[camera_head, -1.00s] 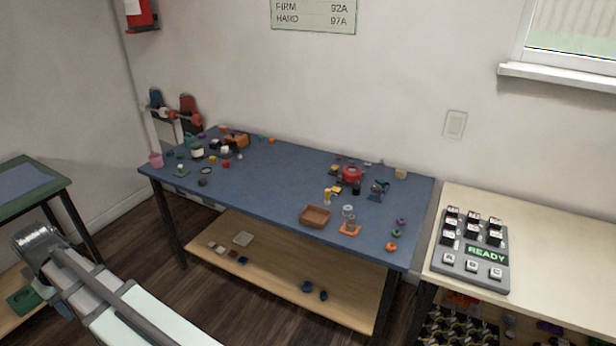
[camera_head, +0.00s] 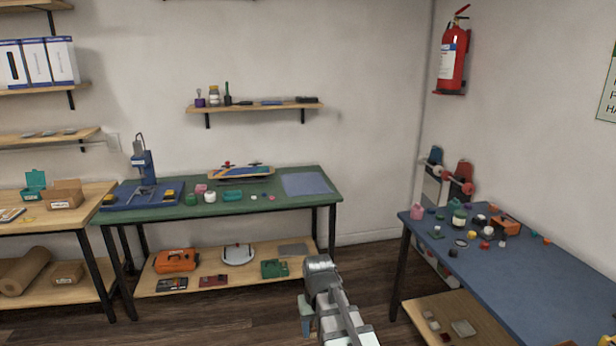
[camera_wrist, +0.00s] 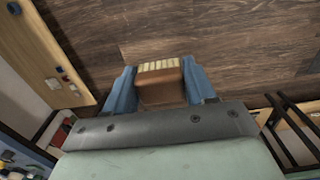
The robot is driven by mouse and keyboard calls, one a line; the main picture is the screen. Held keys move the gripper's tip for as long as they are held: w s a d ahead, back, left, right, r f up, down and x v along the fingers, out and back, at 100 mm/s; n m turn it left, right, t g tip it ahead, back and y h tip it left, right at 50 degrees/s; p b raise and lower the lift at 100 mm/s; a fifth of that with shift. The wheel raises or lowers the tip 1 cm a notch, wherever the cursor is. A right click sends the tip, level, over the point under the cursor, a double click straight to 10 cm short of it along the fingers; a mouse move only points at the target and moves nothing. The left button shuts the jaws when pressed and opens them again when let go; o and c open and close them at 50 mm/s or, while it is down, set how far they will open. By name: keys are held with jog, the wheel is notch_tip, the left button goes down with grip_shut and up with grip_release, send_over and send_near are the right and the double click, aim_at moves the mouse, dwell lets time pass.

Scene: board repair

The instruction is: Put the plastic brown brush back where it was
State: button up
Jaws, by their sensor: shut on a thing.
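The brown brush (camera_wrist: 160,88) shows in the wrist view, with a brown block body and a pale bristle edge facing away from me. My gripper (camera_wrist: 160,76) is shut on it, one blue finger on each side. The wooden floor lies below the brush, and it touches nothing else that I can see. In the head view my arm reaches up at the bottom middle, in front of the green bench (camera_head: 262,203); the brush cannot be made out there.
A wall shelf (camera_head: 240,106) above the green bench holds small bottles and dark flat items. A blue table (camera_head: 510,275) with many small parts stands at the right, a wooden bench (camera_head: 85,205) at the left. Open floor (camera_head: 365,265) lies between the green bench and blue table.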

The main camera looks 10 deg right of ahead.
jog(key=shift+s+f, duration=0.55)
jog(key=shift+f, duration=0.25)
jog(key=shift+s+f, duration=0.55)
jog(key=shift+f, duration=0.25)
jog(key=s+d+r+m, duration=0.1)
jog(key=s+d+m, duration=0.2)
jog(key=d, duration=0.9)
jog(key=s+d+m, duration=0.2)
jog(key=s+d, duration=0.2)
jog(key=d, duration=0.9)
jog(key=s+d+r+m, duration=0.1)
jog(key=s+d+m, duration=0.2)
jog(key=d, duration=0.9)
jog(key=s+d+r+m, duration=0.2)
jog(key=s+d+m, duration=0.1)
jog(key=s+d, duration=0.7)
jog(key=s+d+r+m, duration=0.2)
jog(key=s+d, duration=0.8)
jog(key=d, duration=0.7)
jog(key=s+d+r+m, duration=0.2)
jog(key=s+d+m, duration=0.3)
jog(key=s+d, duration=0.5)
jog(key=d, duration=0.4)
jog(key=shift+s+r, duration=0.1)
jog(key=shift+r, duration=0.05)
